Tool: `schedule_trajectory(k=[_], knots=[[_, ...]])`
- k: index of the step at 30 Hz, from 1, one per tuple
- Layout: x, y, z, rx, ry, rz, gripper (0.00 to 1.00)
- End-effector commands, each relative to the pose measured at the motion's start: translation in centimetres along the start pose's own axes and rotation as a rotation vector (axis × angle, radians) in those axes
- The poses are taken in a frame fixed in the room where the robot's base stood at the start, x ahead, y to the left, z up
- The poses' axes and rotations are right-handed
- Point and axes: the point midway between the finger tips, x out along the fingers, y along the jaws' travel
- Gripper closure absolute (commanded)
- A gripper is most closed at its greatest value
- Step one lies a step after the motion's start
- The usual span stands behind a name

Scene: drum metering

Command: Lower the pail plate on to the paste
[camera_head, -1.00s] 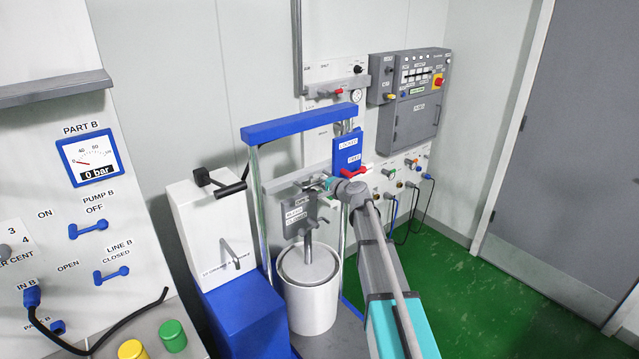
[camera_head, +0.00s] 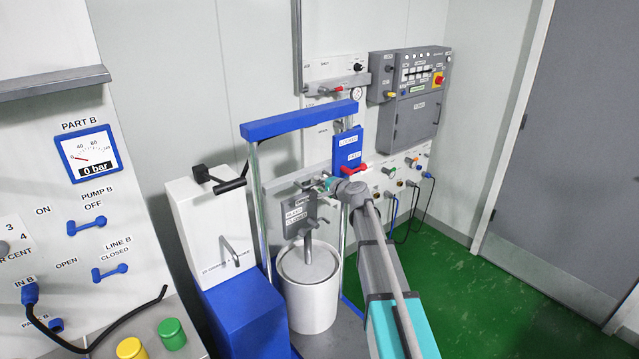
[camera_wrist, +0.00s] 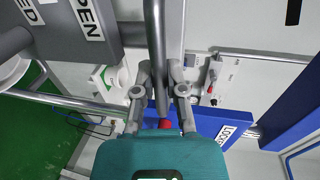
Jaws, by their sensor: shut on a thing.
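The round grey pail plate (camera_head: 310,262) sits at the mouth of the white pail (camera_head: 311,306), with an upright grey stem (camera_head: 308,241) rising from its middle. The paste is hidden beneath it. Above the stem is a grey block (camera_head: 297,216) with BLEED and CLOSED labels. My gripper (camera_head: 326,184) is above and a little right of the block, inside the blue-topped frame. In the wrist view its fingers (camera_wrist: 160,92) are shut on a slim grey bar (camera_wrist: 155,45).
A blue crossbar (camera_head: 300,122) on bright posts spans above the pail. A blue panel (camera_head: 347,151) with a red handle (camera_head: 354,169) stands beside my gripper. A white and blue cabinet is left of the pail. Green floor lies open at right.

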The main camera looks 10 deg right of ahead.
Motion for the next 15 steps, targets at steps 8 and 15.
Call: schedule_trajectory(k=[8,15], knots=[[-0.03,0.03,0.03,-0.001,-0.001,0.001,0.49],[-0.02,0.01,0.02,-0.001,-0.001,0.001,0.49]])
